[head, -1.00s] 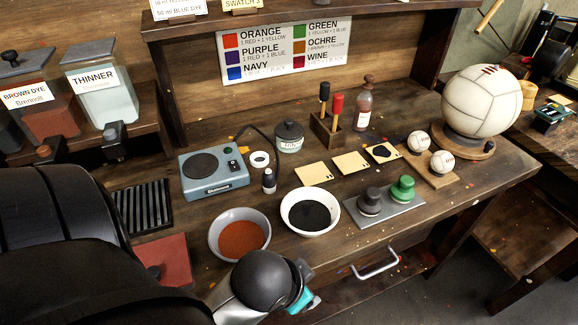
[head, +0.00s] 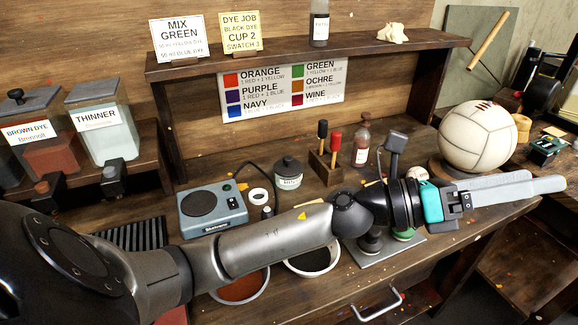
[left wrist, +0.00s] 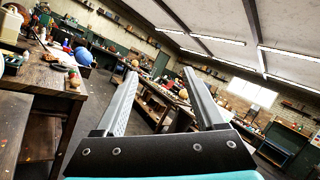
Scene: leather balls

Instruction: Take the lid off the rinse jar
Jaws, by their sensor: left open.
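The rinse jar (head: 289,181) is a small grey jar with a pale label, too small to read surely. It stands toward the back of the bench, right of the hot plate. Its dark lid (head: 287,164) with a knob sits on top. My left arm stretches across the front of the bench. My left gripper (head: 556,184) points right, in front of the large pale ball, well to the right of the jar. Its fingers are apart and empty in the left wrist view (left wrist: 160,74). My right gripper is not in view.
A blue-grey hot plate (head: 212,207) stands left of the jar, with a cable behind. A wooden holder (head: 326,166) with black and red tools and a bottle (head: 361,146) stand to its right. A shelf (head: 310,57) overhangs the back. My arm partly hides two bowls.

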